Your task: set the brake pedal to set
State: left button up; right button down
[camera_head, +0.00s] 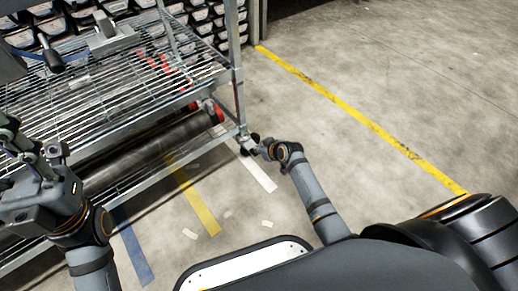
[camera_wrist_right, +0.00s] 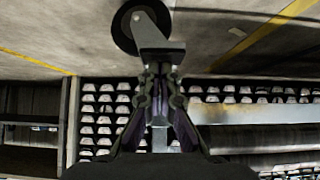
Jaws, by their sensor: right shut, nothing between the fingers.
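A caster of the wire rack shows in the wrist view, upside down, with a black wheel (camera_wrist_right: 125,30) and a grey fork (camera_wrist_right: 150,32). In the head view the caster (camera_head: 243,139) stands at the foot of the rack's near right post. I cannot make out the brake pedal as a separate part. My right gripper (camera_wrist_right: 161,72) is shut and empty, its fingertips right at the caster's grey metal; I cannot tell whether they touch. It also shows in the head view (camera_head: 257,147). My left gripper (camera_head: 38,145) looks open and empty, in front of the rack's left part.
The wire rack (camera_head: 110,75) fills the upper left, with a dark roller (camera_head: 150,150) low in it. Stacked bins (camera_head: 205,20) stand behind. Yellow, white and blue floor stripes run near the rack. The concrete floor to the right (camera_head: 350,60) is clear.

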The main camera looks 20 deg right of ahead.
jog(key=shift+f, duration=0.15)
jog(key=shift+s+f+t+b, duration=0.15)
jog(key=shift+t+b, duration=0.2)
jog(key=shift+t, duration=0.05)
jog(key=shift+f, duration=0.15)
jog(key=f, duration=0.1)
jog(key=f+b, duration=0.1)
jog(key=f, duration=0.1)
jog(key=shift+s+d+f+t+y, duration=0.1)
jog(key=shift+s+d+t+y, duration=0.1)
jog(key=shift+s+t+y, duration=0.15)
dwell(0.6)
